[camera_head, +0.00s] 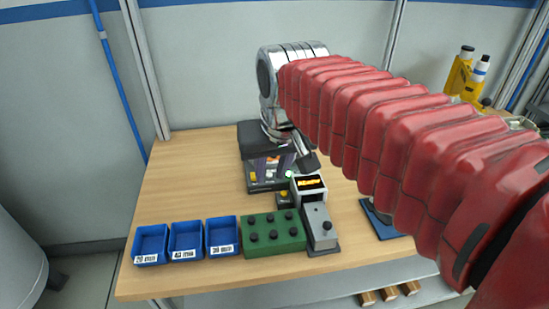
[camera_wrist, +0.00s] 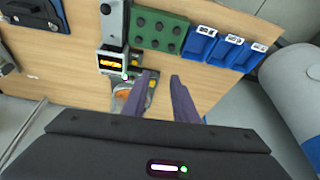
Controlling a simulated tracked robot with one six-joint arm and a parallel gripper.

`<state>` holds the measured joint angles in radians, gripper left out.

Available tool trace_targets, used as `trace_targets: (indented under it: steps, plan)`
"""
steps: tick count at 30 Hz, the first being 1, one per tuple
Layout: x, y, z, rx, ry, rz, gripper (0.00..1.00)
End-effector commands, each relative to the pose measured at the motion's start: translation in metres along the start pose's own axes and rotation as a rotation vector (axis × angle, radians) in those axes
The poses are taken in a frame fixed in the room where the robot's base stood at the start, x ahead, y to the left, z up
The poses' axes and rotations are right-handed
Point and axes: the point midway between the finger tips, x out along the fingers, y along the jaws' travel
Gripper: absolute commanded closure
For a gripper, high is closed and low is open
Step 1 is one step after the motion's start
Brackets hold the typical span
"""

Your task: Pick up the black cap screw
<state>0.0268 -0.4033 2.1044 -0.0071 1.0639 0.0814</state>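A green block (camera_head: 288,242) stands on the bench with several small round black heads on its top, which look like cap screws. I cannot tell which one is meant. The block also shows at the top of the wrist view (camera_wrist: 141,41), beyond my fingertips. My gripper (camera_wrist: 160,77) is open, with its two purple-grey fingers apart and nothing seen between them. It is above the bench, behind the block as seen in the head view and apart from it. My red-sleeved arm hides part of the bench.
Three blue labelled bins (camera_head: 150,259) stand left of the block. A grey device (camera_head: 318,221) and a box with a lit orange display (camera_head: 310,187) stand to its right. A tray of small coloured parts lies partly under my gripper. The wooden bench (camera_head: 185,190) is clear at left.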

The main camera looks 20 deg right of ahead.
Motion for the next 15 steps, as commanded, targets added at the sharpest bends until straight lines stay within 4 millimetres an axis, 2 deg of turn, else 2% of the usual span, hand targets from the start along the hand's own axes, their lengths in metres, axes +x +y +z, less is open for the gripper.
trace_targets:
  steps: [3, 15]
  plan:
    - [0.001, 0.004, -0.029, 0.028, -0.029, 0.007, 0.74]
    - [0.017, 0.018, -0.117, 0.114, -0.118, 0.027, 0.74]
